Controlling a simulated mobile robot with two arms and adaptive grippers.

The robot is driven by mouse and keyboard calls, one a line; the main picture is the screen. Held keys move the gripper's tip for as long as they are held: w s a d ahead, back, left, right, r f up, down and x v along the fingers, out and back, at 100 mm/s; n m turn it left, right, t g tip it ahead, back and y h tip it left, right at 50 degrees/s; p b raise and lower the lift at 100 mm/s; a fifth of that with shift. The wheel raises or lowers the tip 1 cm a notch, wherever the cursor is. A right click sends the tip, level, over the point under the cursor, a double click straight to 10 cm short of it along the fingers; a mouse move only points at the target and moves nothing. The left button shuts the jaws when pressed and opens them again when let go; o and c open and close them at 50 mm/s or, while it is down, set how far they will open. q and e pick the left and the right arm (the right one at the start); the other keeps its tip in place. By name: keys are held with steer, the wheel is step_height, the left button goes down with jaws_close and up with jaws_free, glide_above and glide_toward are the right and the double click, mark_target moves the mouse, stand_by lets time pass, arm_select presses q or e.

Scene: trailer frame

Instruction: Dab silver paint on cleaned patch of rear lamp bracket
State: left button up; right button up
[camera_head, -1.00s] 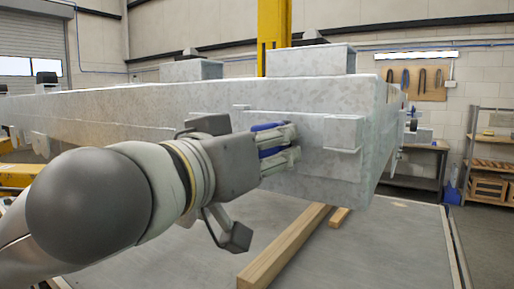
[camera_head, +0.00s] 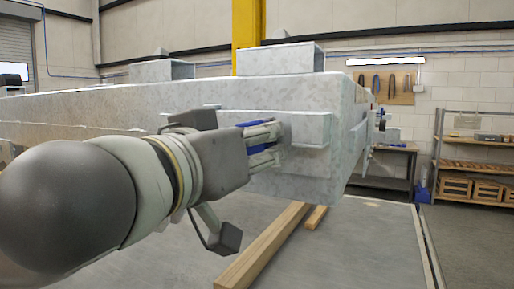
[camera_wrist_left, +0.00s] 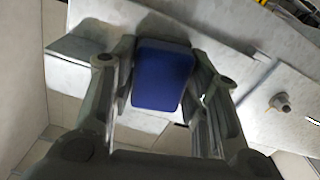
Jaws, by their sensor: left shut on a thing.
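The galvanised trailer frame (camera_head: 130,102) spans the head view. A box-shaped bracket (camera_head: 311,128) sticks out near its right end; it looks like the rear lamp bracket. My left gripper (camera_head: 277,145) is just left of it, close to the frame's face, and its fingertips overlap the bracket's left edge in the picture. The gripper is shut on a blue block (camera_wrist_left: 162,78), which also shows between the fingers in the head view (camera_head: 255,149). I cannot tell whether the block touches metal. No cleaned patch or silver paint can be made out. My right gripper is out of view.
Timber bearers (camera_head: 262,245) lie under the frame on a grey platform (camera_head: 350,250). A workbench (camera_head: 385,168) and a shelf rack (camera_head: 475,165) stand at the right. In the left wrist view a small round metal stud (camera_wrist_left: 281,101) stands right of the fingers.

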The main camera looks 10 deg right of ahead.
arm_select(q)
steer(key=w+a, duration=0.4)
steer(key=a, duration=0.1)
steer(key=shift+s+d, duration=0.8)
steer(key=shift+d, duration=0.25)
steer(key=shift+s+d, duration=0.8)
steer(key=shift+d, duration=0.2)
steer(key=shift+s+d, duration=0.8)
steer(key=shift+d, duration=0.25)
steer(key=w+a, duration=0.4)
steer(key=a, duration=0.2)
steer(key=shift+w, duration=0.15)
steer(key=shift+v, duration=3)
